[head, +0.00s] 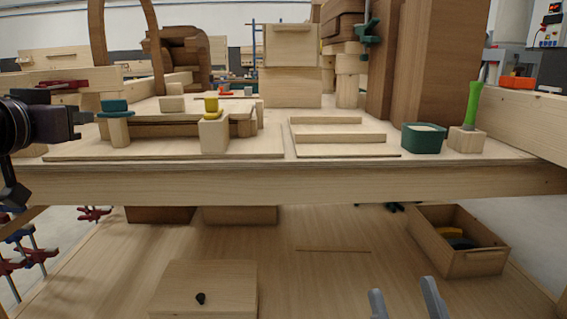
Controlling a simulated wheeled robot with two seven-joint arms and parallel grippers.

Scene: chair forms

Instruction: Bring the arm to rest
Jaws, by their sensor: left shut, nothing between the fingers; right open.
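My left gripper (14,192) is at the left edge, dark, beside the left end of the workbench (300,184). Its fingers are shut with nothing in them, and much of the arm is cut off by the frame. My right gripper (403,287) shows only as two grey fingertips at the bottom edge, right of centre. They are spread apart with nothing visible between them, in front of the lower shelf (330,280). The rest of the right arm is out of view.
On the bench are wooden boards (338,137), a block with a yellow top (213,136), a green tub (423,140) and a green-handled tool (472,105). An open wooden box (470,262) and a closed wooden box (203,290) stand below. The shelf's middle is mostly clear.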

